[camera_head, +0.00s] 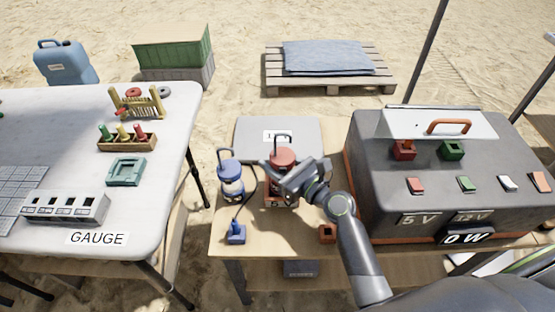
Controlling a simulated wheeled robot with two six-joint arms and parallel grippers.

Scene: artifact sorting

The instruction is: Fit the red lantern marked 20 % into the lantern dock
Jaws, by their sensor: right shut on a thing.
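A red lantern (282,158) with a dark carrying handle stands upright at the middle of the wooden table (290,243). My right gripper (279,177) comes in from the lower right and is shut on the red lantern, hiding much of its body. Its 20 % mark cannot be read. A grey panel (252,128) with a partly hidden white label stands just behind; I cannot tell whether it is the lantern dock. The lantern's base is mostly covered, so I cannot tell what it rests on. My left gripper is out of view.
A blue lantern (230,185) stands close at the left, with a cable and a small blue block (235,233). A large grey power box (400,190) stands at the right. The GAUGE table (160,190) is at the left.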

